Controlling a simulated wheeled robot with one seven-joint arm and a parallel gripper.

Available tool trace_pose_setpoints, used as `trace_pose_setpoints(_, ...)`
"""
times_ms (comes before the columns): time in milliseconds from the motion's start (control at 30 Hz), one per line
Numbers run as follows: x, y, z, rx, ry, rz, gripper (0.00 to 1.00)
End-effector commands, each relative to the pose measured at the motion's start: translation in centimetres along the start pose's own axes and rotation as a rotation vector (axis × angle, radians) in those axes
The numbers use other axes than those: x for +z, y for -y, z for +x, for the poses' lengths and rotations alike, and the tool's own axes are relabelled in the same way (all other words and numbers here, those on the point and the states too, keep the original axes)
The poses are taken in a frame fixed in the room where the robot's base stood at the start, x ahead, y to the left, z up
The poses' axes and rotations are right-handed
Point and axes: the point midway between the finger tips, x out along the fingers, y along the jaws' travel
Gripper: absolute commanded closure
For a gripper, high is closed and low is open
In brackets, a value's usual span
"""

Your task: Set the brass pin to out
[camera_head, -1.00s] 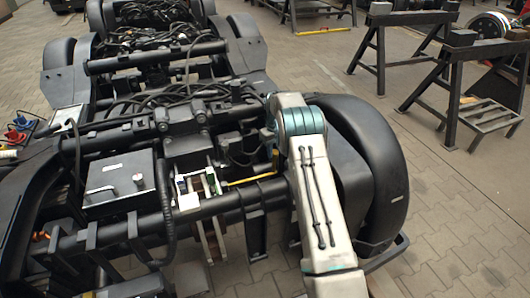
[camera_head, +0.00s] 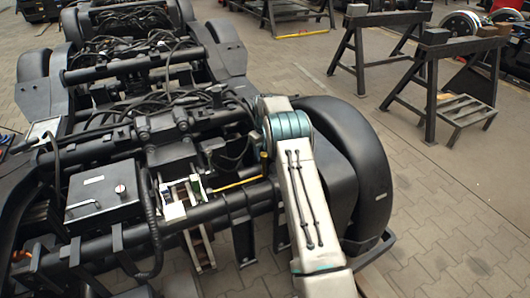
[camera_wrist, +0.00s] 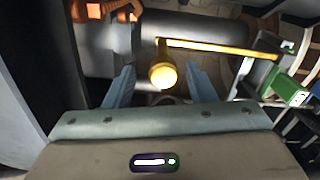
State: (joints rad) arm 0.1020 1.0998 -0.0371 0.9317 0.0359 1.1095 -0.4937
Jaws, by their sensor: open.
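The brass pin shows in the wrist view as a round yellow knob (camera_wrist: 162,75) with a yellow bar (camera_wrist: 225,48) behind it, running right. In the head view the yellow bar (camera_head: 238,184) lies across the bogie's middle, left of my arm, with a small yellow upright piece (camera_head: 264,158) at its right end. My gripper (camera_wrist: 160,84) is open, its two blue-grey fingers on either side of the knob, with gaps showing at both sides. I cannot tell whether the knob lies at fingertip depth. My arm hides the gripper in the head view.
A green-and-white part (camera_wrist: 288,92) sits right of the bar in the wrist view, and an orange part (camera_wrist: 105,10) at the top left. Trestles (camera_head: 435,80) stand right, with open paving between.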

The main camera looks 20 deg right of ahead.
Motion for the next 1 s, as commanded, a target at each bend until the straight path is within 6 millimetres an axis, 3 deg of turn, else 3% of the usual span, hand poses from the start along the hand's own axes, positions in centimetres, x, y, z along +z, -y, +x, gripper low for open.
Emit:
trace_pose_setpoints(167,0.0,-0.2,-2.1,0.002,-0.004,0.002,0.5)
trace_pose_setpoints(600,0.1,-0.4,-11.6,0.002,-0.004,0.005,0.5)
trace_pose_setpoints(800,0.1,-0.4,-13.5,0.002,-0.002,0.006,0.5)
trace_pose_setpoints(1000,0.2,-0.4,-13.8,0.001,-0.001,0.006,0.5)
